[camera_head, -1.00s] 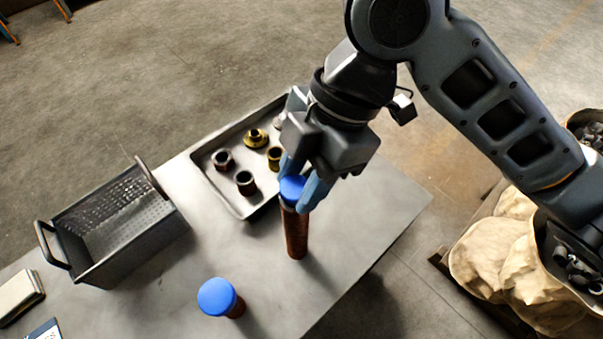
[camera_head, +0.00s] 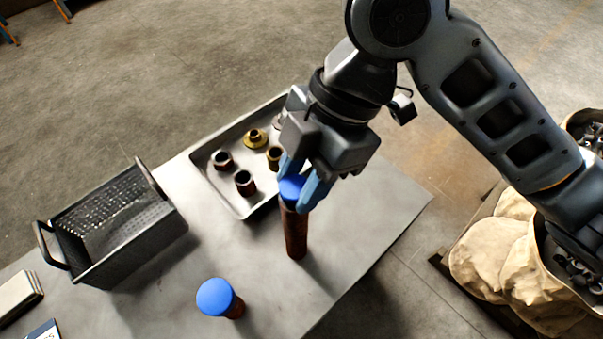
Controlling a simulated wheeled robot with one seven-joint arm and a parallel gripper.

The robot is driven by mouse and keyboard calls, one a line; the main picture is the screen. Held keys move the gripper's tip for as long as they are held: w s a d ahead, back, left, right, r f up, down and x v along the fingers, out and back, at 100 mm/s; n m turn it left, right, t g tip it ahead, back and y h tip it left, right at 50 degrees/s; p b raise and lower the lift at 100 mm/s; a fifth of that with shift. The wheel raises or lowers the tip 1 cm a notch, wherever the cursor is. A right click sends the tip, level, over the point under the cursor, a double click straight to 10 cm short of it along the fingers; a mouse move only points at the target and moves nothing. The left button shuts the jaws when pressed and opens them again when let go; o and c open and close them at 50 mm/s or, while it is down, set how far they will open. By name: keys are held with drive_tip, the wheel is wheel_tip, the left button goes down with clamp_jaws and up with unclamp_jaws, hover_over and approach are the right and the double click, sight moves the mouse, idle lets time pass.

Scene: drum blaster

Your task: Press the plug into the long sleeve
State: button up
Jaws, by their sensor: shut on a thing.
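A long rust-brown sleeve (camera_head: 296,235) stands upright on the grey table. A blue plug (camera_head: 292,187) is at the sleeve's top end, between my fingers. My gripper (camera_head: 304,194) is shut on this plug from above, with one blue finger on each side. How deep the plug sits in the sleeve is hard to tell, as the fingers partly hide the joint. A shorter brown sleeve (camera_head: 238,309) with a blue cap (camera_head: 214,297) on top stands nearer the front of the table.
A grey tray (camera_head: 222,197) with several brown and brass fittings lies behind the long sleeve. A dark perforated basket (camera_head: 125,245) stands at the left. The table's right edge (camera_head: 405,232) is near, with sacks (camera_head: 495,255) beyond it. The table between basket and sleeves is clear.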

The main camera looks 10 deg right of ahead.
drive_tip(key=shift+s+f+b, duration=0.1)
drive_tip(key=shift+f+b, duration=0.3)
drive_tip(key=shift+f, duration=0.35)
drive_tip(key=shift+c, duration=0.8)
drive_tip(key=o, duration=0.7)
drive_tip(key=shift+o, duration=1)
drive_tip(key=shift+f, duration=0.1)
drive_tip(key=o, duration=0.4)
drive_tip(key=shift+r, duration=0.3)
drive_tip(key=o, duration=0.5)
drive_tip(key=shift+c, duration=0.2)
drive_tip(key=shift+r, duration=0.1)
